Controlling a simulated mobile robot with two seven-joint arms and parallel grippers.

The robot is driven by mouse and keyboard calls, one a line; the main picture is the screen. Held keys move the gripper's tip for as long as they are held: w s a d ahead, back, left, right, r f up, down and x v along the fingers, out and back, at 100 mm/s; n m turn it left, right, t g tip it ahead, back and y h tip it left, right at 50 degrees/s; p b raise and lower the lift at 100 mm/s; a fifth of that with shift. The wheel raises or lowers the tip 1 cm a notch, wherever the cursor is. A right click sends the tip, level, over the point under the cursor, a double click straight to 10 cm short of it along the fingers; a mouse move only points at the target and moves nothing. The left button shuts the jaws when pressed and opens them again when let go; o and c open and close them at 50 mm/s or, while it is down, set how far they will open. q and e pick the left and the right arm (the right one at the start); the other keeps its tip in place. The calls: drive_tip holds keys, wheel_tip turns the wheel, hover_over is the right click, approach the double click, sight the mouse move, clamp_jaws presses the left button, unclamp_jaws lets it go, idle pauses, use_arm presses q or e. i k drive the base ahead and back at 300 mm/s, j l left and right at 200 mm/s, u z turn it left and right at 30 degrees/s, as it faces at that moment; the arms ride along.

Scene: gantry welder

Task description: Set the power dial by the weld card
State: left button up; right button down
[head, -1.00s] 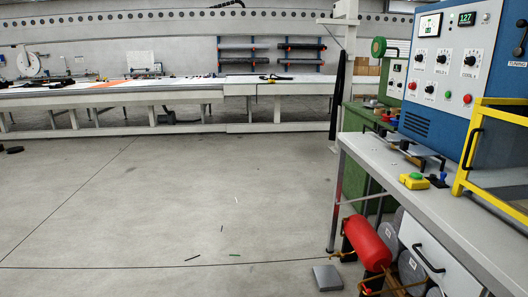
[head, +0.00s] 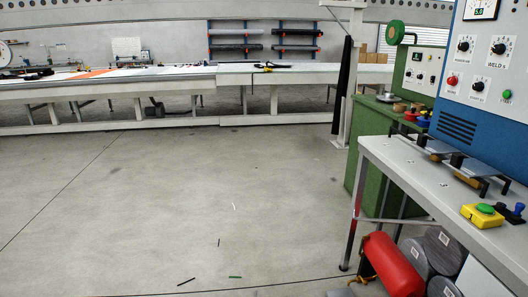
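The blue welder cabinet (head: 456,101) stands at the right edge, on the grey bench. Its white panels carry several black dials; one dial (head: 499,48) sits above the label "WELD", and another dial (head: 463,46) is to its left. Lower dials (head: 478,86) sit beside a red button (head: 452,80) and a green button (head: 506,95). A meter (head: 482,8) is cut off by the top edge. I cannot tell which dial is the power dial. No weld card can be made out. Neither gripper is in view.
The grey bench (head: 400,166) fills the lower right, with a yellow box with a green button (head: 483,214) on it. A red cylinder (head: 391,264) lies below. A green machine (head: 370,165) stands behind. Open floor (head: 190,200) is at left; a long table (head: 180,92) is at the back.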

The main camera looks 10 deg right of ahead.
sight(464, 46)
drive_tip(key=i, duration=2.4)
drive_tip(key=i+z, duration=0.2)
drive_tip(key=i, duration=0.95)
drive_tip(key=i+z, duration=0.3)
drive_tip(key=i, duration=0.25)
drive_tip(key=i+j+z, duration=0.15)
drive_tip(key=i+z, duration=0.15)
drive_tip(key=i, duration=0.2)
drive_tip(key=i+z, duration=0.35)
drive_tip(key=i, duration=0.15)
drive_tip(key=i+z, duration=0.3)
drive_tip(key=i, duration=0.25)
drive_tip(key=i+z, duration=0.3)
drive_tip(key=i, duration=0.15)
drive_tip(key=i+j+z, duration=0.15)
drive_tip(key=i+z, duration=0.3)
drive_tip(key=z, duration=2.5)
